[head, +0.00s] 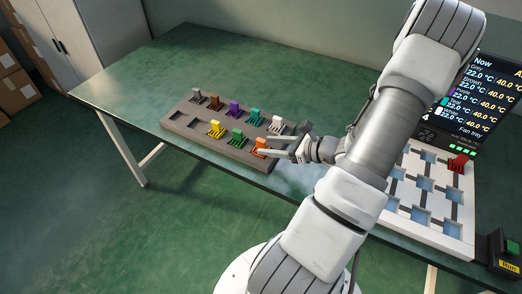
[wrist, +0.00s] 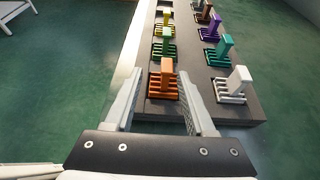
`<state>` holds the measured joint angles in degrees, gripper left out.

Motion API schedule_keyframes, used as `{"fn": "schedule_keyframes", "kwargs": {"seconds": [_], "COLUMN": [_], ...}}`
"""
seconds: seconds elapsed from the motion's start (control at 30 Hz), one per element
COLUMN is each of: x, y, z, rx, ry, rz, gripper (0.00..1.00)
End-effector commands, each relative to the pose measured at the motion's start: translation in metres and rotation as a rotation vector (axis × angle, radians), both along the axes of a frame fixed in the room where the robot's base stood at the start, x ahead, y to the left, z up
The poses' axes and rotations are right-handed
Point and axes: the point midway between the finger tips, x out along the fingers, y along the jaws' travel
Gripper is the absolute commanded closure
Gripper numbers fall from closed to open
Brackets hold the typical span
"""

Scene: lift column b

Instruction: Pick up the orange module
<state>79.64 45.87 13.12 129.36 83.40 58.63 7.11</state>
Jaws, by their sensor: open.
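The orange module (head: 260,148) sits upright in the front right pocket of the dark module tray (head: 175,130). In the wrist view the orange module (wrist: 166,80) shows its ribbed base and tall tab, between the two fingers. My gripper (head: 274,147) is open at the tray's right end, with its fingers pointing left at the orange module. In the wrist view my gripper (wrist: 158,88) has one finger on each side of it; I cannot tell whether either touches. Part of the module is hidden by a finger in the head view.
Beside it in the tray are a green module (head: 237,137), a white module (head: 276,126) and a teal module (head: 254,117); several others stand farther left. A white board (head: 455,228) with blue pockets holds a red module (head: 458,163). A display (head: 485,100) stands behind the board.

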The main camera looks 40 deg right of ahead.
Motion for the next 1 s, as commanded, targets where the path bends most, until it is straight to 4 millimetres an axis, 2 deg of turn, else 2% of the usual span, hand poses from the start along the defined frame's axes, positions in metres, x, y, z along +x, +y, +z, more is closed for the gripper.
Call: {"fn": "schedule_keyframes", "kwargs": {"seconds": [0.27, 0.57, 0.87, 1.0], "x": [0.02, 0.058, 0.063, 0.063], "y": [0.007, 0.016, 0.017, 0.017], "z": [-0.008, -0.021, -0.022, -0.022], "rx": [0.0, 0.0, -0.002, -0.002], "ry": [0.0, -0.001, 0.0, 0.0], "rz": [0.001, 0.001, -0.001, -0.001], "gripper": [0.45, 0.45, 0.45, 0.68]}}
